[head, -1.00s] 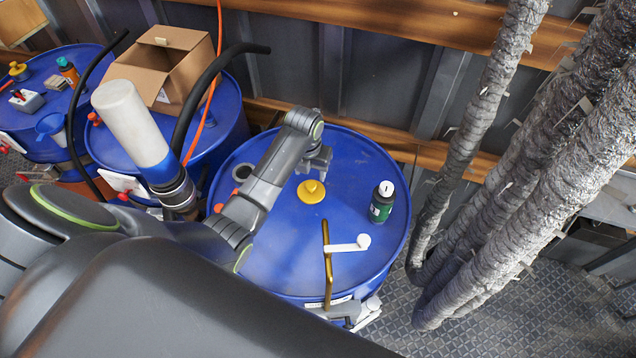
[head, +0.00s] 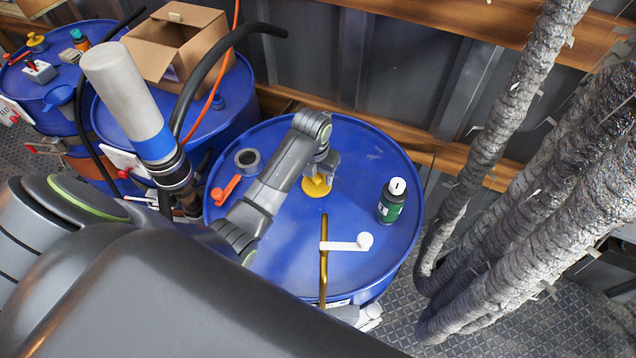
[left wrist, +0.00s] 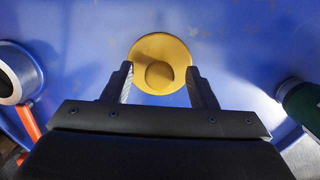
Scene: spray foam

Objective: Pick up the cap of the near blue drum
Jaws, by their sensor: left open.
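The near blue drum (head: 285,240) stands in the middle of the head view. Its yellow cap (head: 316,187) lies on the drum top, partly hidden by my left gripper (head: 322,172). In the left wrist view the cap (left wrist: 160,66) is a round disc with a raised knob in its middle. My left gripper (left wrist: 160,84) is open, its two fingers on either side of the cap's near part. The fingers hold nothing. I cannot tell whether they touch the cap. My right gripper is not in view.
On the same drum top are a green bottle with a white lid (head: 391,200), a brass rod with a white handle (head: 324,262), an orange-handled tool (head: 226,189) and a grey tape roll (head: 247,161). Thick wrapped pipes (head: 500,110) stand at right. A cardboard box (head: 178,45) is behind left.

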